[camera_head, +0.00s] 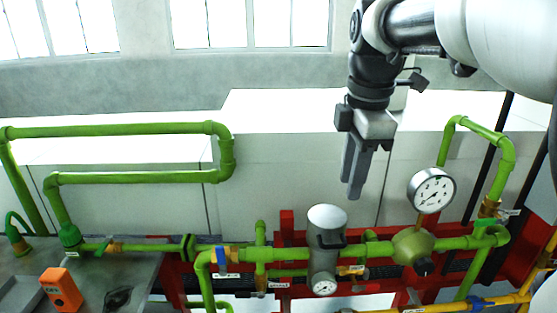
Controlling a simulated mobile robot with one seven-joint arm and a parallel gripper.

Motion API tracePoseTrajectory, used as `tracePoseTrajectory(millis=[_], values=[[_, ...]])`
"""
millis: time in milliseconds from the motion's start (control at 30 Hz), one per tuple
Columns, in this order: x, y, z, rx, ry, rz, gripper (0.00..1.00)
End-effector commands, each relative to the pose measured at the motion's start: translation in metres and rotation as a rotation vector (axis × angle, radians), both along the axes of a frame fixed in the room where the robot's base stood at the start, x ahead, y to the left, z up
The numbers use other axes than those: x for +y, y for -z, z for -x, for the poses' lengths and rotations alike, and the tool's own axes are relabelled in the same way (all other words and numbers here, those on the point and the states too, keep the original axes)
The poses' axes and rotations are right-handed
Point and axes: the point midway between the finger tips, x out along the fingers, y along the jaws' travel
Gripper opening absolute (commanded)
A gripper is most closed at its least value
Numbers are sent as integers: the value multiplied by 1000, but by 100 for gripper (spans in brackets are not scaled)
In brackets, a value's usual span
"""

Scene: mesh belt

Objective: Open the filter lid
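The filter is a grey upright cylinder (324,262) set in the green pipework, right of the middle at the bottom of the view. Its round, pale grey lid (327,216) sits on top and looks closed. A dark handle (331,242) sticks out at the front, just below the lid. My gripper (352,187) hangs above and slightly right of the lid in the picture, fingers pointing down. It looks empty and apart from the filter. The fingers overlap in this view, so their opening is unclear.
A white dial gauge (431,190) stands right of the filter, and a smaller gauge (324,286) is at its front. Green pipes (120,130) loop at the left. Red framing (287,222) is behind. An orange box (61,289) sits on the grey bench at lower left.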

Motion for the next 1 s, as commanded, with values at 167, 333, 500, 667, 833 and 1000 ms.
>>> tracePoseTrajectory(millis=[167,333,500,667,833,1000], values=[[0,24,-3,5,-2,-1,28],[0,60,-8,5,0,0,28],[0,98,-15,5,0,-1,28],[0,130,-20,3,0,0,28],[1,155,-25,2,0,1,28],[1,167,-27,0,0,1,28]])
